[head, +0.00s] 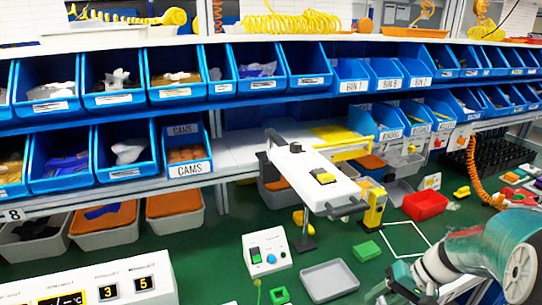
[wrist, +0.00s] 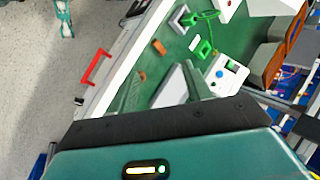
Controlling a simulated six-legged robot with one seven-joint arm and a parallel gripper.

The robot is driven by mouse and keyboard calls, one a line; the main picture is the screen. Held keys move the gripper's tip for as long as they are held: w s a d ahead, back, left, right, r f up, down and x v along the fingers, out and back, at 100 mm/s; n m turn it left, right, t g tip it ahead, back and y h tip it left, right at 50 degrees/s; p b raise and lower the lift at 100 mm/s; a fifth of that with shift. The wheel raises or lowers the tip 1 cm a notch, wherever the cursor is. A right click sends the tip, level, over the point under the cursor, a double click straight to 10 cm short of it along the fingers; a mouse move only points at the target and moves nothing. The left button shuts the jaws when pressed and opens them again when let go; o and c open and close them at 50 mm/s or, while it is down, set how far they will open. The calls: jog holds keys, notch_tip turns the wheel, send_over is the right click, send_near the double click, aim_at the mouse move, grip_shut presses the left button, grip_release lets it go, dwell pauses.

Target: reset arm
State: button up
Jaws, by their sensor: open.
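The white switch box (head: 267,250) stands on the green bench top in the head view, with a blue knob, a green button and a small red part on its face. It also shows in the wrist view (wrist: 232,76), to the right of the fingers. My gripper (wrist: 163,78) is open and empty, its two fingers apart over the bench in the wrist view. In the head view my teal arm comes in at the lower right, to the right of the switch box and apart from it.
A grey tray (head: 329,281) and green blocks (head: 367,250) lie near the switch box. A white overhead fixture (head: 312,172) stands behind. A red bin (head: 425,205) sits to the right. Rows of blue bins line the back. A red handle (wrist: 96,68) shows beside the bench edge.

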jog(key=s+a+r+n+t+h, duration=0.2)
jog(key=s+a+r+t+h, duration=0.2)
jog(key=s+a+r, duration=0.7)
notch_tip(320, 180, up, 3)
jog(key=h, duration=0.2)
jog(key=shift+a+r+n+t+h, duration=0.2)
jog(key=shift+a+n+t+h, duration=0.1)
jog(key=shift+n+h, duration=0.1)
